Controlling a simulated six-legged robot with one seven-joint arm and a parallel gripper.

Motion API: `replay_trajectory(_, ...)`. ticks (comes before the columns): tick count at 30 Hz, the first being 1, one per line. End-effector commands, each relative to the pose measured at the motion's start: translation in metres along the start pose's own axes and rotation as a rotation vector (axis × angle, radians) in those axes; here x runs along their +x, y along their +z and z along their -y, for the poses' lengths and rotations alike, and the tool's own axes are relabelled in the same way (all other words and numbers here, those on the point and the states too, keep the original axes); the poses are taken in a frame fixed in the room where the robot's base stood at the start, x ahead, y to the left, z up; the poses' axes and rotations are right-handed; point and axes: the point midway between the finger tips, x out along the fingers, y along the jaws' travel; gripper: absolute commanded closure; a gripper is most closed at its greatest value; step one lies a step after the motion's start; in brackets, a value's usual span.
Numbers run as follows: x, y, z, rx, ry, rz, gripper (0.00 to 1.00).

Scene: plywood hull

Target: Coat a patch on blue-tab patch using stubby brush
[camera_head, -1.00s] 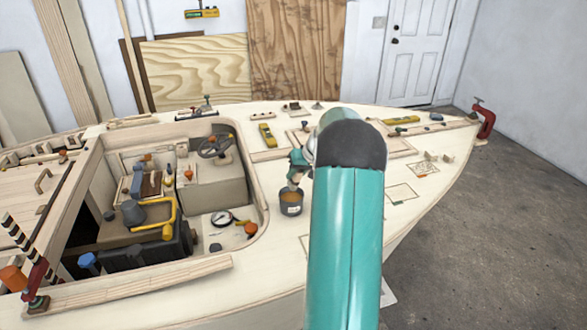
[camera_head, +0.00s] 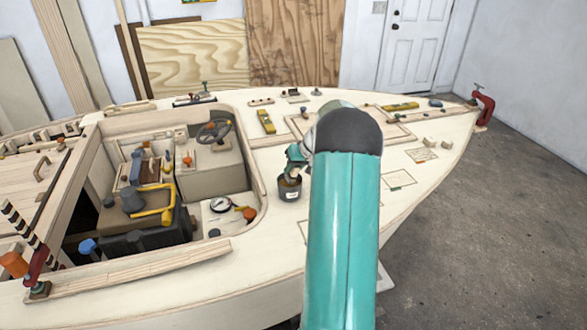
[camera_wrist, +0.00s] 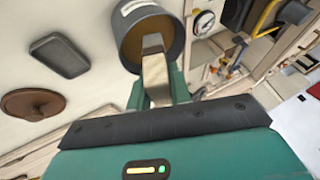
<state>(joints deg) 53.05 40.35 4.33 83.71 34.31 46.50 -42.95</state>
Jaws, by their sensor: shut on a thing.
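A dark grey pot (camera_head: 290,191) with a pale label stands on the deck right of the cockpit opening. It also shows in the wrist view (camera_wrist: 168,58), its inside ochre. My gripper (camera_head: 296,168) is over the pot's mouth. In the wrist view its jaws (camera_wrist: 157,90) are shut on a pale, flat piece, which I take as the stubby brush (camera_wrist: 155,70). Its far end reaches into the pot's mouth; the bristles are hidden. Outlined patches lie on the deck: one (camera_head: 397,179) with a small dark greenish tab, another (camera_head: 420,155) with an orange mark. I cannot tell which is blue-tabbed.
The cockpit opening holds a steering wheel (camera_head: 213,132), a yellow handle (camera_head: 156,210) and a round gauge (camera_head: 220,205). Yellow levels (camera_head: 266,121) and small blocks lie on deck. A red clamp (camera_head: 485,107) grips the bow. My arm hides part of the deck.

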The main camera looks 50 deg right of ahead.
Motion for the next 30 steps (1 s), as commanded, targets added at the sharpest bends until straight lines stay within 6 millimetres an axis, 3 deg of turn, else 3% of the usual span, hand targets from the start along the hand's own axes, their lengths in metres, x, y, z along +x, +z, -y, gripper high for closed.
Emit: replay_trajectory(30, 0.0084, 0.0038, -0.0033, 0.0, -0.001, 0.0, 1.0)
